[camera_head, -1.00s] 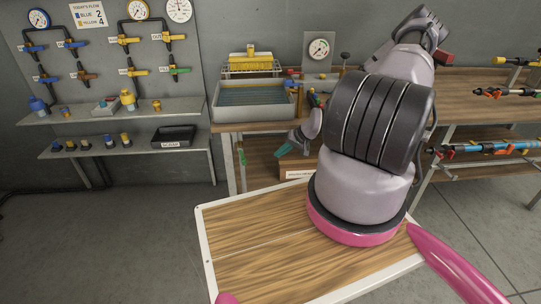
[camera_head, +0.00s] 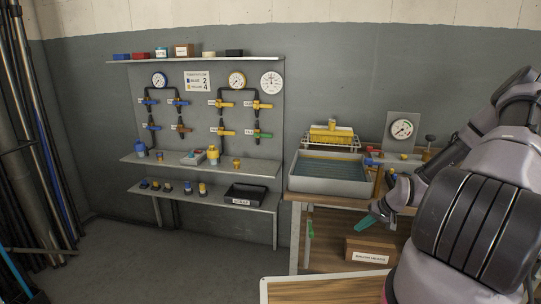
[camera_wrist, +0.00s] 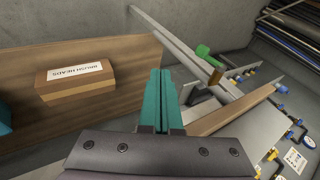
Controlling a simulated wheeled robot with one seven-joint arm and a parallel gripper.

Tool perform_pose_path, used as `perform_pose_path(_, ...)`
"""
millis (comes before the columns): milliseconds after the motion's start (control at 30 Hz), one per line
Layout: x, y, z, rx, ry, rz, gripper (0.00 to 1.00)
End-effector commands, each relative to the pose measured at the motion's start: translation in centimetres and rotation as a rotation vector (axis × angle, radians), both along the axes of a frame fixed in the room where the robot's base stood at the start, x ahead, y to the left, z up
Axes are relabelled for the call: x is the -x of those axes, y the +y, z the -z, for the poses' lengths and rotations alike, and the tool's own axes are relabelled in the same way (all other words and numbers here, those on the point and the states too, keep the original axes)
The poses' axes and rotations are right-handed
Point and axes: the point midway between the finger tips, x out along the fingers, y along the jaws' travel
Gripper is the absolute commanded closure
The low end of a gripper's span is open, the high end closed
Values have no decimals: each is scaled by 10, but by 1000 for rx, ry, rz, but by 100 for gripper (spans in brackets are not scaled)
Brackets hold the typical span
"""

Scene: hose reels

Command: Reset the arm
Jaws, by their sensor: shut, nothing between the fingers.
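My gripper (camera_head: 366,222) shows in the head view at the right, low in front of the wooden bench with the grey basin. Its teal fingers also show in the wrist view (camera_wrist: 160,88), pressed together with nothing between them. My arm is folded at the right edge of the head view. In the wrist view the fingers point past a brown box labelled brush heads (camera_wrist: 75,85), which lies to their left on a wooden surface. The fingers appear apart from the box.
A grey wall panel (camera_head: 205,118) carries gauges, pipes and blue and yellow valves, with shelves below. A grey basin (camera_head: 330,185) stands on the bench (camera_head: 322,226). A black tray (camera_head: 246,195) is on the lower shelf. Dark poles (camera_head: 40,130) stand at the left. The floor between is clear.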

Motion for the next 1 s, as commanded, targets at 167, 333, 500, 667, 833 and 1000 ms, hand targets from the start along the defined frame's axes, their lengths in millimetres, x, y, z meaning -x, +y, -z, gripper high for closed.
perform_pose_path(167,2,-16,-61,154,63,-60,100)
perform_pose_path(333,5,-22,-126,279,104,-72,100)
perform_pose_path(500,13,-18,-197,384,116,-56,100)
perform_pose_path(667,25,-6,-265,457,103,-19,100)
perform_pose_path(833,48,15,-336,499,65,34,100)
perform_pose_path(1000,81,42,-399,496,8,89,100)
